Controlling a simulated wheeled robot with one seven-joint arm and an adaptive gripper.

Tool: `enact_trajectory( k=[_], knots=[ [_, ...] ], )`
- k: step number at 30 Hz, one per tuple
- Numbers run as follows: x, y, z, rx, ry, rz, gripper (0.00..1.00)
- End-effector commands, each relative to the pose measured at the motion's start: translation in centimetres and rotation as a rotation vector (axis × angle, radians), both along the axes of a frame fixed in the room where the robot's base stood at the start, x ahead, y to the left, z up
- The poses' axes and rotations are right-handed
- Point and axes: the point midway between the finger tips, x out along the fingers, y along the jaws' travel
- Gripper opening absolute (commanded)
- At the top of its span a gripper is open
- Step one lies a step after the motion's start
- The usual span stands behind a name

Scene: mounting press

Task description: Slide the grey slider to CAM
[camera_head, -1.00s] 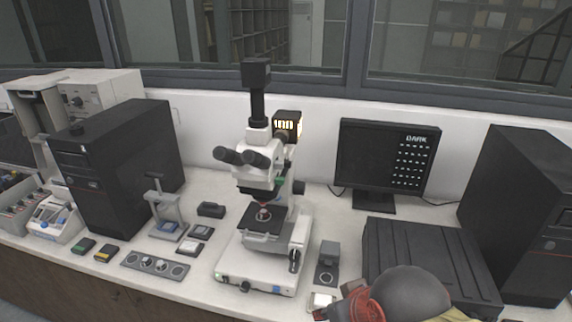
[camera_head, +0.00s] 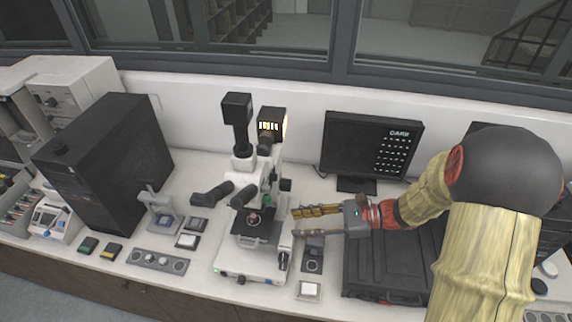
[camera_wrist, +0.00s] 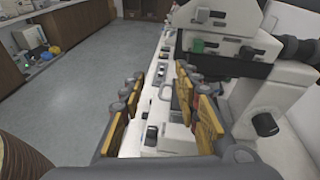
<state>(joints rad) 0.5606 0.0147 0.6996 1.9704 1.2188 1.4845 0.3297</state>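The white microscope (camera_head: 262,190) stands in the middle of the bench, with a black camera (camera_head: 237,108) on top. I cannot clearly pick out the grey slider or a CAM mark in either view. A green part (camera_wrist: 197,46) shows on the microscope head in the wrist view. My gripper (camera_head: 300,222) is open and empty, to the right of the microscope, its fingers pointing left toward the stand. In the wrist view my gripper (camera_wrist: 162,85) has its yellow-and-red fingers apart, with bench between them.
A black ribbed case (camera_head: 375,265) lies below the arm. A white button box (camera_head: 309,290) sits at the front edge. A dark computer tower (camera_head: 105,160) stands left.

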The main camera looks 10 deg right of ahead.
Motion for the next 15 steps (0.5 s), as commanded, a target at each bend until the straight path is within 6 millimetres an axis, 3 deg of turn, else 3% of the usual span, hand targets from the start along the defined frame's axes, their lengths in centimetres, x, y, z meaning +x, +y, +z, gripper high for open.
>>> enact_trajectory(
  k=[3, 6, 11, 15],
  knots=[
    [3.2, -0.6, 3.4, 0.146, -0.006, -0.095, 0.32],
    [4.2, -0.9, 5.6, 0.229, 0.001, -0.128, 0.32],
    [4.2, -0.1, 6.2, 0.259, 0.03, -0.122, 0.32],
    [4.9, 1.7, 6.2, 0.257, 0.03, -0.12, 0.32]
  ],
)
